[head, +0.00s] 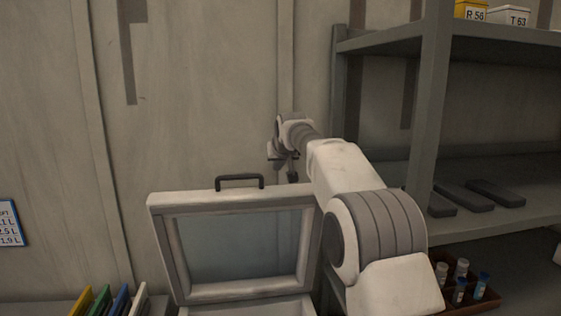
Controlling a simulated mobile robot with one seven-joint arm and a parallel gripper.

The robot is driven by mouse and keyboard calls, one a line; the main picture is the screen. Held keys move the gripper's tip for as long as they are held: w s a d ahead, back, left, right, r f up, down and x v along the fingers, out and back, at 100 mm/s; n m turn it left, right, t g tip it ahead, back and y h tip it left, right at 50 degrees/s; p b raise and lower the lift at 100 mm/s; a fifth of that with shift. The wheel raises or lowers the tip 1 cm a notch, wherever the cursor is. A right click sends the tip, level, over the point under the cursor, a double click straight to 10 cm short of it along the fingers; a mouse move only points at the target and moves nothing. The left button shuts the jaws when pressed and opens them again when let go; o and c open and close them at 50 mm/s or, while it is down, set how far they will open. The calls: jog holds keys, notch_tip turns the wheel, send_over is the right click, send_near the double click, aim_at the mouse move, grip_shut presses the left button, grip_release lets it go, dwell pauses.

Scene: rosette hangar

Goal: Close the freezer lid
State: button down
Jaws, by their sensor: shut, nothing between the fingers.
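The freezer lid (165,225) is raised, standing steeply tilted up at lower centre in the head view. It has a pale frame around a bluish glass pane and a dark handle (239,178) on its top edge. Below it, a little of the freezer body (255,309) shows at the picture's bottom edge. My arm reaches up from the lower right, covering the lid's right edge. My gripper (284,165) is above the lid's top right, to the right of the handle and apart from it. It is shut and empty. Its fingers are small and partly hidden.
A grey shelf rack (430,110) stands close on the right, with dark flat blocks (465,195), labelled boxes (485,12) and a brown tray (488,303) of capped vials. Coloured upright folders (105,303) stand at lower left. A wall is behind; space left of the lid is open.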

aim_at(278, 185)
jog(key=p+x, duration=0.3)
jog(key=x, duration=0.4)
jog(key=shift+s+d+f+b, duration=0.1)
jog(key=shift+s+d+b, duration=0.15)
jog(key=shift+s, duration=0.4)
jog(key=shift+s+d+f+b, duration=0.1)
jog(key=shift+s+b, duration=0.15)
jog(key=shift+s, duration=0.4)
jog(key=shift+s+d+f+b, duration=0.1)
jog(key=shift+s+d+b, duration=0.15)
jog(key=shift+s, duration=0.4)
jog(key=shift+s+f, duration=0.1)
jog(key=shift+s, duration=0.05)
